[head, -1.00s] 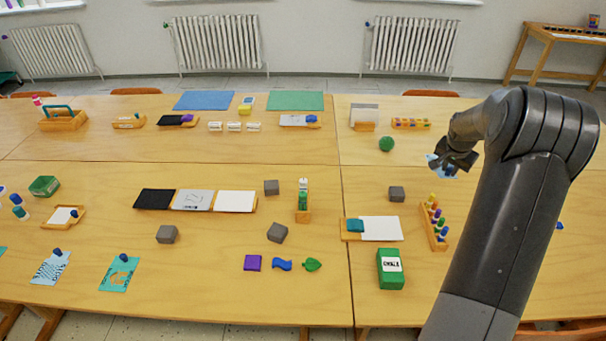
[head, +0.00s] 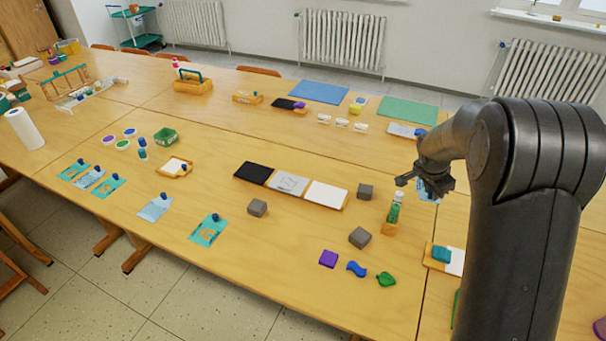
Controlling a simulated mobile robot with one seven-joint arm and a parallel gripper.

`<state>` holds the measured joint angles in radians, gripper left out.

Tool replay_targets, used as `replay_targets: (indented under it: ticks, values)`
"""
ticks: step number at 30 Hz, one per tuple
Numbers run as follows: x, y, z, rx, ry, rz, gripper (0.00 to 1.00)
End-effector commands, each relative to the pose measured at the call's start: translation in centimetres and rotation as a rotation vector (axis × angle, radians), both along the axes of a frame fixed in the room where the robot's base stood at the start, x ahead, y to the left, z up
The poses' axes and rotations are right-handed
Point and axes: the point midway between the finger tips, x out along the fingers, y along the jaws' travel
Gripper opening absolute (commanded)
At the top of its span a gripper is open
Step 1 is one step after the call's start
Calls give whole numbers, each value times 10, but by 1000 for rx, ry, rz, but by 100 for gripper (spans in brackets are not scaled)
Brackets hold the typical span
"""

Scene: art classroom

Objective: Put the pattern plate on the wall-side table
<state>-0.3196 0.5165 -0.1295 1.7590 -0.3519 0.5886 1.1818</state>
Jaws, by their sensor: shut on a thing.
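My gripper (head: 432,184) is at the right of the head view, above the long wooden table. It is shut on a light-blue pattern plate (head: 428,197), mostly hidden behind the fingers. Similar plates with dark blue knobs lie on the table at left: a pale blue one (head: 153,209), a teal one with an orange-brown motif (head: 208,231), and several smaller-looking ones (head: 107,188) further left. No separate table along the radiator wall is clearly visible now.
The long table (head: 300,233) carries grey cubes (head: 257,208), a black-grey-white tray set (head: 290,184), blue and green mats (head: 318,92) and a paper roll (head: 24,129). A teal cart (head: 133,27) stands at the back left. Tiled floor (head: 170,305) is clear at front left.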

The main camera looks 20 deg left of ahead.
Motion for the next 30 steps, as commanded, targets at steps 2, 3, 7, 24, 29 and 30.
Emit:
replay_targets:
  ticks: [2, 3, 7, 24, 29, 30]
  values:
    - [-10, 30, 1, -1, -1, 14, 0]
    - [-16, 43, 1, -1, 0, 16, 0]
    - [-36, 85, 1, -1, 1, 23, 0]
    - [-157, 243, 8, -1, 2, 55, 0]
    - [-196, 275, 10, -2, 2, 62, 0]
    - [-204, 281, 11, -2, 2, 61, 0]
